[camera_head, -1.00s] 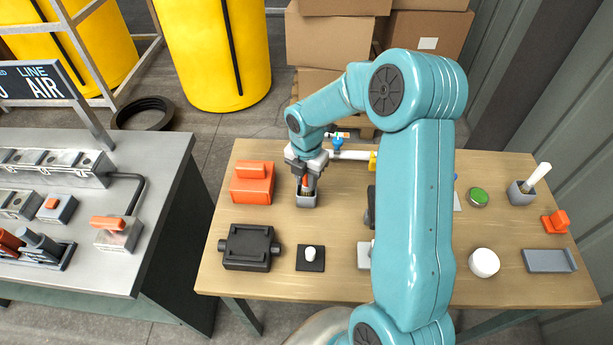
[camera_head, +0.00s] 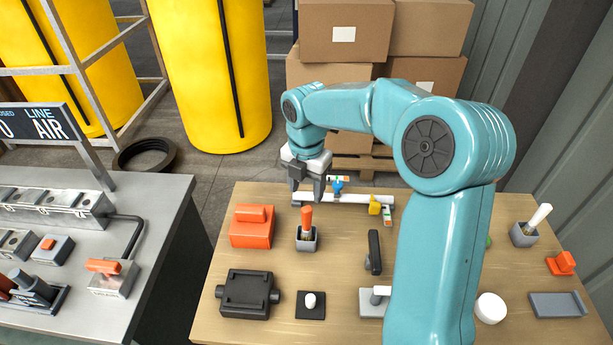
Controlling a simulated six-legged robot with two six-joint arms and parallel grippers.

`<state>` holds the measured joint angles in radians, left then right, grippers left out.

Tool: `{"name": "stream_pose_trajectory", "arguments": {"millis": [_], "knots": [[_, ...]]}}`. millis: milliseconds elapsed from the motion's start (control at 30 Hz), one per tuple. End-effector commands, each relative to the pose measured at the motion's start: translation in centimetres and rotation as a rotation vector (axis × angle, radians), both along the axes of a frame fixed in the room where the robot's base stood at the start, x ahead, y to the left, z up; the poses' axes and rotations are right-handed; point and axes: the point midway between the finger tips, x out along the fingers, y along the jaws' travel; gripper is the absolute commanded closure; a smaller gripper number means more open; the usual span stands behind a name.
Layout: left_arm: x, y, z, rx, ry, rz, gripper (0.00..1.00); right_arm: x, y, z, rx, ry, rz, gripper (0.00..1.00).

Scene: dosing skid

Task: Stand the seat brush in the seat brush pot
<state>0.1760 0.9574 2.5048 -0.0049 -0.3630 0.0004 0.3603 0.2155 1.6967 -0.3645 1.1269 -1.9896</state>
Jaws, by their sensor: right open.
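The seat brush, with its orange handle (camera_head: 307,219), stands upright in a small grey pot (camera_head: 306,241) on the wooden table; its dark bristle end is inside the pot. My right gripper (camera_head: 307,195) is open and empty, above and slightly behind the handle, apart from it. A second grey pot (camera_head: 523,235) at the right holds a brush with a pale handle (camera_head: 539,216). My left gripper is not in view.
An orange block (camera_head: 252,228) stands left of the pot. A black boxy part (camera_head: 247,293) and a white knob on a black base (camera_head: 310,302) lie in front. A pipe with a blue valve (camera_head: 338,188) lies behind. My right arm hides part of the table.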

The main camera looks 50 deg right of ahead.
Motion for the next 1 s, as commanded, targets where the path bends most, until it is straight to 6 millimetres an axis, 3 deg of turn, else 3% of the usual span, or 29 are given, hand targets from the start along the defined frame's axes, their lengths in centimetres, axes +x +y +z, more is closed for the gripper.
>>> {"name": "stream_pose_trajectory", "arguments": {"millis": [200,867,1000], "knots": [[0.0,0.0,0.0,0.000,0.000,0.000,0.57,0.0,0.0,2.9,-0.001,-0.001,0.000,0.46],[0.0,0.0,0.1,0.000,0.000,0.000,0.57,0.0,0.0,3.3,0.000,0.001,-0.001,0.46],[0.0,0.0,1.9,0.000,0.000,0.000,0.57,0.0,0.0,5.2,0.000,0.000,-0.001,0.46]]}}
